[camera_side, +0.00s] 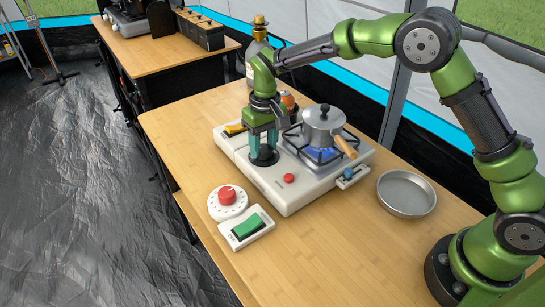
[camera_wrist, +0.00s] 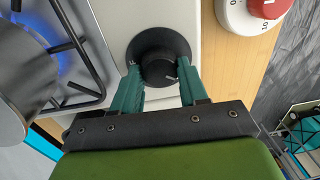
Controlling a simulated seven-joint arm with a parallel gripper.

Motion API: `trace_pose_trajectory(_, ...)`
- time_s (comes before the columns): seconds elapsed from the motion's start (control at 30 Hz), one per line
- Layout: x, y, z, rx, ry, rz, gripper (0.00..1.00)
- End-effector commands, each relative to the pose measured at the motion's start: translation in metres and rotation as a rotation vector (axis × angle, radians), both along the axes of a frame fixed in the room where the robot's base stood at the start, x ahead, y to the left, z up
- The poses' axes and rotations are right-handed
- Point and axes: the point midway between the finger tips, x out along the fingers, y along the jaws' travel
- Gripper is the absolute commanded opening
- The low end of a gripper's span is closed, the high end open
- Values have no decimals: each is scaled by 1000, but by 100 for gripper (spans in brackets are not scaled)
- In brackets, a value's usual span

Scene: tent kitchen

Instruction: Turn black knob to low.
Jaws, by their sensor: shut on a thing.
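The black knob (camera_side: 264,157) sits on top of the white stove unit (camera_side: 297,200), left of the burner.
A lidded pot (camera_side: 322,127) with a wooden handle stands on the burner over a blue flame, close right of my gripper. A red button (camera_side: 289,178) is on the stove front. A red dial timer (camera_side: 228,200), a green switch (camera_side: 247,226) and a round pan (camera_side: 406,194) lie around the stove.

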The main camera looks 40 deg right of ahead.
Motion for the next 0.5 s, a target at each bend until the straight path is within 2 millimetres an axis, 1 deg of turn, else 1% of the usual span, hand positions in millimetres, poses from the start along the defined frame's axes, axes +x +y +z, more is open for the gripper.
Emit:
trace_pose_trajectory(0.2,-1,1,2,3,3,49,13)
trace_pose_trajectory(0.5,-1,1,2,2,4,60,13)
